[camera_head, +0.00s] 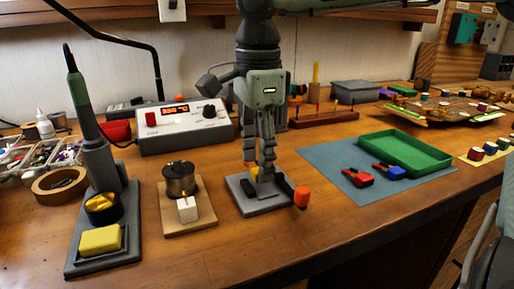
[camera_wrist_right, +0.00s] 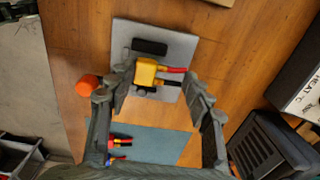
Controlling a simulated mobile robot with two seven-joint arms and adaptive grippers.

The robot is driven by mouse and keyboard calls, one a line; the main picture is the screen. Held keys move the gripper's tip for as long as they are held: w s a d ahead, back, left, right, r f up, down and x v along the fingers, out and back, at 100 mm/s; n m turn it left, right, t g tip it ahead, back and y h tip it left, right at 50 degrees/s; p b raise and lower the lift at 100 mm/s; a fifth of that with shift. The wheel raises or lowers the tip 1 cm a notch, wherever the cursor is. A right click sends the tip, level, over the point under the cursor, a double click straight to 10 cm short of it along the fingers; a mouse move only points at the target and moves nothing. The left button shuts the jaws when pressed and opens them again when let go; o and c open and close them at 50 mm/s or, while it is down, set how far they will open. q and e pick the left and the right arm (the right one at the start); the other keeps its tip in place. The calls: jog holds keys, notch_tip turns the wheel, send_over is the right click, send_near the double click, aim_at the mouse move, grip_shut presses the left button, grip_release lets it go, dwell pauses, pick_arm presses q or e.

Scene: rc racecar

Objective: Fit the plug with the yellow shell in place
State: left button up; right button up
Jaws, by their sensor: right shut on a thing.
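The plug with the yellow shell (camera_wrist_right: 146,72) lies between the fingers of my right gripper (camera_wrist_right: 158,76), with red and black leads to its right in the wrist view. My right gripper (camera_head: 266,172) points down over the grey plate (camera_head: 258,205) and is shut on this plug. In the head view the fingers hide most of the plug. The plate also shows in the wrist view (camera_wrist_right: 124,38), with a black block (camera_wrist_right: 150,47) beside the plug. I cannot tell whether the plug is seated in anything. My left gripper is not in view.
An orange knob (camera_head: 301,196) sticks out at the plate's right side. Red (camera_head: 358,178) and blue (camera_head: 388,171) plugs lie on a blue mat (camera_head: 330,160) with a green tray (camera_head: 418,163). A solder spool (camera_head: 181,178) and soldering station (camera_head: 185,128) stand left.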

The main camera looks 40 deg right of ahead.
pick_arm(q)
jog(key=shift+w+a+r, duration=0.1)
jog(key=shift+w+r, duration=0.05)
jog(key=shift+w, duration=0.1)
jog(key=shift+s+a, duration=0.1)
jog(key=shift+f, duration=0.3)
pick_arm(e)
jog(key=shift+f, duration=0.1)
pick_arm(q)
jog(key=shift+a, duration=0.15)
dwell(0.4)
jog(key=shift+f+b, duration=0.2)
jog(key=shift+b, duration=0.25)
pick_arm(e)
jog(key=shift+f, duration=0.1)
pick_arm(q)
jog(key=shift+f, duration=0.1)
pick_arm(e)
jog(key=shift+f, duration=0.1)
jog(key=shift+f+b, duration=0.6)
jog(key=shift+b, duration=0.05)
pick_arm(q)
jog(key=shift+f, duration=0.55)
